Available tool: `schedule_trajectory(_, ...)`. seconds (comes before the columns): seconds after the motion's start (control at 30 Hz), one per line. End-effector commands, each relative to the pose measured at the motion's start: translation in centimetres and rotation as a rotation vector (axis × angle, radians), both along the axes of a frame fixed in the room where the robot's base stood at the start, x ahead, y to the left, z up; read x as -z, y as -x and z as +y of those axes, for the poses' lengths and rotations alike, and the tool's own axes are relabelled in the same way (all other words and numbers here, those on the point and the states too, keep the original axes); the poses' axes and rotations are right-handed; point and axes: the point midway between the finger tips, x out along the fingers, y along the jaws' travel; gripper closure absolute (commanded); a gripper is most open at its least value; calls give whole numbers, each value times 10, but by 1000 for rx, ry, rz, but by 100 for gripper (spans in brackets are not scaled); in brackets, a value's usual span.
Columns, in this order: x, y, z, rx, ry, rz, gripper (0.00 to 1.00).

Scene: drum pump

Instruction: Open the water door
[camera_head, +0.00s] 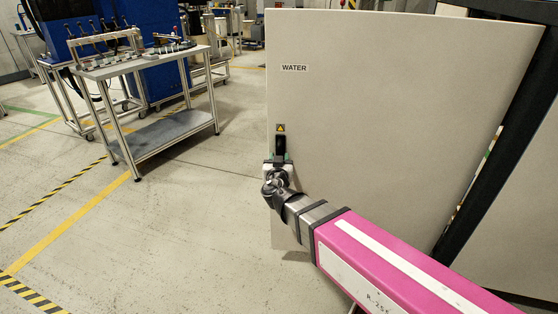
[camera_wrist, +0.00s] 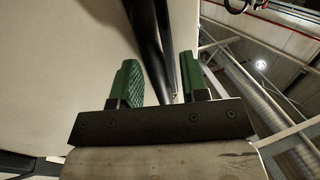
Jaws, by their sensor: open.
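The water door (camera_head: 390,110) is a large beige panel marked WATER. It stands swung out from the black frame (camera_head: 520,130) at the right, with open floor beyond its left edge. Its black handle (camera_head: 280,144) sits low near that left edge, under a small yellow warning label. My gripper (camera_head: 279,160) is at the lower part of the handle. In the wrist view, its green fingers (camera_wrist: 157,72) are apart, with the dark handle (camera_wrist: 147,35) running up between them. Whether either finger touches the handle is unclear.
A metal cart (camera_head: 160,135) with a rack of parts on top stands at the left. Blue machines (camera_head: 160,80) are behind it. The floor (camera_head: 190,240) left of the door is clear, with yellow and striped lines. Another beige panel (camera_head: 515,230) is at the right.

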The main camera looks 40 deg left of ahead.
Motion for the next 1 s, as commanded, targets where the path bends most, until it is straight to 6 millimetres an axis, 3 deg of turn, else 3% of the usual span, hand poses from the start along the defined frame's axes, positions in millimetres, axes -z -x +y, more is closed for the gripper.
schedule_trajectory(0.27, -1, 16, -11, -1, 0, 0, 59)
schedule_trajectory(0.7, 0, 80, -51, -2, 0, 0, 59)
schedule_trajectory(1.0, 0, 92, -58, 0, 0, 0, 59)
